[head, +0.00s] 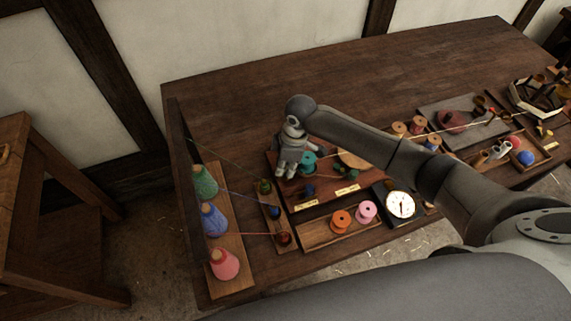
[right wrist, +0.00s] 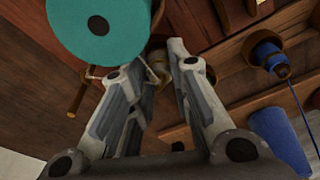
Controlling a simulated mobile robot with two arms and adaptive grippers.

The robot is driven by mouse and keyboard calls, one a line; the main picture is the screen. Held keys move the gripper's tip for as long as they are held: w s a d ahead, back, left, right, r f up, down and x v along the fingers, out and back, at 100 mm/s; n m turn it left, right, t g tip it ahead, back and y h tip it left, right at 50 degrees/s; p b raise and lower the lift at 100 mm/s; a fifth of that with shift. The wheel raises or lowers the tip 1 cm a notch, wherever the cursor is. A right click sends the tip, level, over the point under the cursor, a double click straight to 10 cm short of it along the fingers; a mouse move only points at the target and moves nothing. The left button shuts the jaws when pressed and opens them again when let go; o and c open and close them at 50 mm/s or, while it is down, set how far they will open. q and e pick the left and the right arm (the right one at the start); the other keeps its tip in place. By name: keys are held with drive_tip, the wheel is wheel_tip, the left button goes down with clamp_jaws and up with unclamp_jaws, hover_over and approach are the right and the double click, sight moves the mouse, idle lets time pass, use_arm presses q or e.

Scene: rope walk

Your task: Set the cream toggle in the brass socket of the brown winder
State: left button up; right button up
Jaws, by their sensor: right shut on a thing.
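My right gripper (head: 285,174) reaches down over the left part of a brown wooden board with brass labels (head: 346,189), beside a teal spool (head: 308,162). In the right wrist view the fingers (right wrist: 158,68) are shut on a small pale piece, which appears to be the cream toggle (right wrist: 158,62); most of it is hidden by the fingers. The teal spool (right wrist: 100,28) is close by, with a brass-coloured crank (right wrist: 78,97) below it. I cannot make out the brass socket or which part is the brown winder. My left gripper is not in view.
Green (head: 205,181), blue (head: 214,220) and pink-red (head: 224,264) thread cones stand on a board at the left, their threads running right. The table's back (head: 260,95) is clear.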

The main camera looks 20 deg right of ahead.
drive_tip(key=o, duration=0.8)
drive_tip(key=r, duration=0.4)
drive_tip(key=d+r+b, duration=0.1)
drive_tip(key=r, duration=0.7)
drive_tip(key=shift+s+d, duration=0.3)
drive_tip(key=shift+s, duration=0.05)
